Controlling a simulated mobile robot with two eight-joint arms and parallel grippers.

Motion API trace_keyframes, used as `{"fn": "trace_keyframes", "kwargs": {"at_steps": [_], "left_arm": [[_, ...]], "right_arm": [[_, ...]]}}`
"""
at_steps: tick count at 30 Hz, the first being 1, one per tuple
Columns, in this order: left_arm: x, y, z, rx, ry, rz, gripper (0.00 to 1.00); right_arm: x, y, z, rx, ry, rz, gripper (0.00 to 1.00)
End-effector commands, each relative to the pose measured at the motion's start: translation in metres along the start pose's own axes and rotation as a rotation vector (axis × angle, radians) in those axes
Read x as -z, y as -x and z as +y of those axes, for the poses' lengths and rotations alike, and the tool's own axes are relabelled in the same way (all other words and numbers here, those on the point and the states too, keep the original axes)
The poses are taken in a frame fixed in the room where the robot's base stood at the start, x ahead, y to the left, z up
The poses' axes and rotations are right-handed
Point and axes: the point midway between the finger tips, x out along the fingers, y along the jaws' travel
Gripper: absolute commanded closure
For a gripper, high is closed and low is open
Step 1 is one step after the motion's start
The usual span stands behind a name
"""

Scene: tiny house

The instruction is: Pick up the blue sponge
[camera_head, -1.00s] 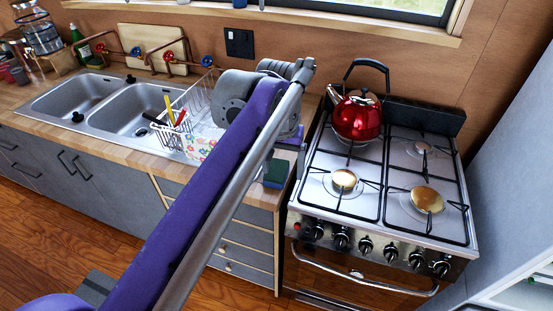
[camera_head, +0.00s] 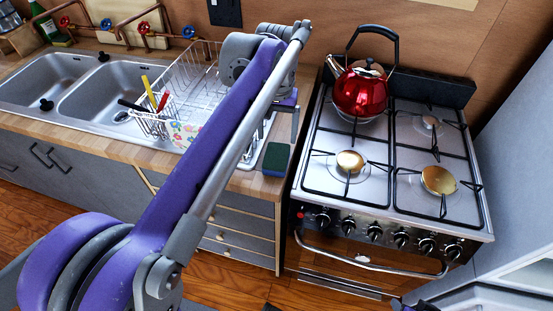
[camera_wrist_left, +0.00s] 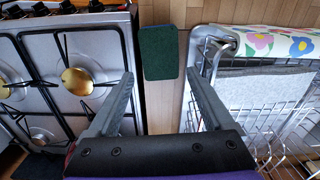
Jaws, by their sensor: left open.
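The blue sponge (camera_head: 276,158) lies on the wooden counter beside the stove, its dark green face up and a blue side showing at its edge. In the left wrist view the sponge (camera_wrist_left: 159,54) is ahead, between the lines of the two fingers and beyond their tips. My left gripper (camera_head: 288,117) is above the counter near the sponge, partly hidden by its own arm. In the left wrist view the gripper (camera_wrist_left: 161,78) is open, with nothing between its fingers.
A wire dish rack (camera_head: 205,78) with a flowered cloth (camera_head: 184,134) stands just left of the sponge. The stove (camera_head: 325,180) with a red kettle (camera_head: 360,94) is close on the right. A double sink (camera_head: 100,92) is farther left.

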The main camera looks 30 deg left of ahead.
Motion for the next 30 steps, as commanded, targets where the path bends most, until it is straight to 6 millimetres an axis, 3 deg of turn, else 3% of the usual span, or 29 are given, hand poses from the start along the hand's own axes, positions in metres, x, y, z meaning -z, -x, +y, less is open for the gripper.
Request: {"fn": "trace_keyframes", "kwargs": {"at_steps": [3,11,19,28,30], "left_arm": [[0.000,-0.021,0.000,0.000,0.000,0.000,0.15],[0.000,-0.040,0.000,0.000,0.000,0.000,0.15],[0.000,-0.078,0.000,0.000,0.000,0.000,0.15],[0.000,-0.083,0.000,0.000,0.000,0.000,0.15],[0.000,-0.083,0.000,0.000,0.000,0.000,0.26]], "right_arm": [[-0.002,-0.003,0.000,0.000,0.000,-0.001,0.50],[-0.003,-0.005,0.000,0.000,0.000,-0.002,0.50],[-0.006,-0.010,0.000,0.000,0.000,-0.004,0.50],[-0.006,-0.010,0.000,0.000,0.000,-0.004,0.50],[-0.006,-0.010,0.000,0.000,0.000,-0.004,0.50]]}}
